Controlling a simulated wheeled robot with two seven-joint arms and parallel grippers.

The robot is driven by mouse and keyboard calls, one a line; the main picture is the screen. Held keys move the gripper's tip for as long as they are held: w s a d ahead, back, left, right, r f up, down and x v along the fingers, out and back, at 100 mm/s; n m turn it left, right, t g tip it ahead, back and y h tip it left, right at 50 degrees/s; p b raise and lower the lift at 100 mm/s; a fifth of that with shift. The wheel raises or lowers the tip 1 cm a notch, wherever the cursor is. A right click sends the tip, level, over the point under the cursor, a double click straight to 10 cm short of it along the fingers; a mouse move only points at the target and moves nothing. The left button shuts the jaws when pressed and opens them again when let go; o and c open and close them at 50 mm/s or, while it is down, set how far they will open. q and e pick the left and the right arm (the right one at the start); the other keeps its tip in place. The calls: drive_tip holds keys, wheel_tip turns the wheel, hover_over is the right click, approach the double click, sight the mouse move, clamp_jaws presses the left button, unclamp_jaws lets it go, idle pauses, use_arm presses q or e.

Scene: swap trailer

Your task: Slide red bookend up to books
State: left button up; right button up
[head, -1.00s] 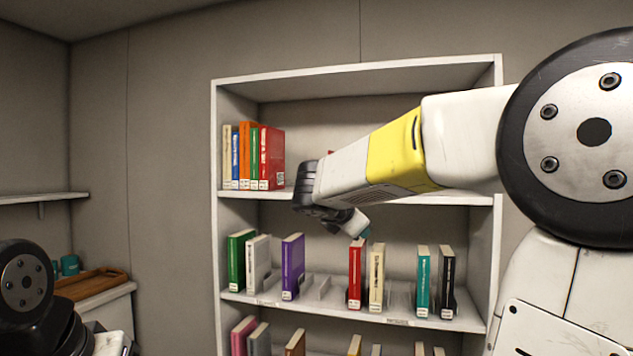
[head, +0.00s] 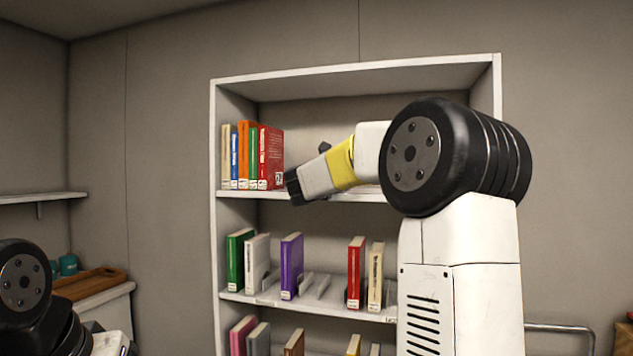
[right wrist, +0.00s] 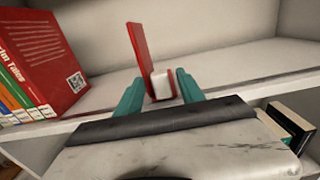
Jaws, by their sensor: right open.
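The red bookend (right wrist: 139,50) stands upright on the top shelf in the right wrist view, with a pale block at its foot. My right gripper (right wrist: 160,86) is open, its teal fingers on either side of the bookend's lower part; I cannot tell whether they touch it. The row of books (right wrist: 45,65) stands to the left, ending in a thick red book, with a clear gap before the bookend. The books (head: 252,156) also show at the top shelf's left end in the head view. My left gripper is out of view.
The white bookcase (head: 216,215) has lower shelves with several spaced books, including a purple one (head: 291,266). In the right wrist view, the top shelf (right wrist: 235,60) is bare right of the bookend. A side counter with a brown tray (head: 92,283) stands at left.

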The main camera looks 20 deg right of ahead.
drive_tip(key=shift+w, duration=0.1)
clamp_jaws()
idle(1.4)
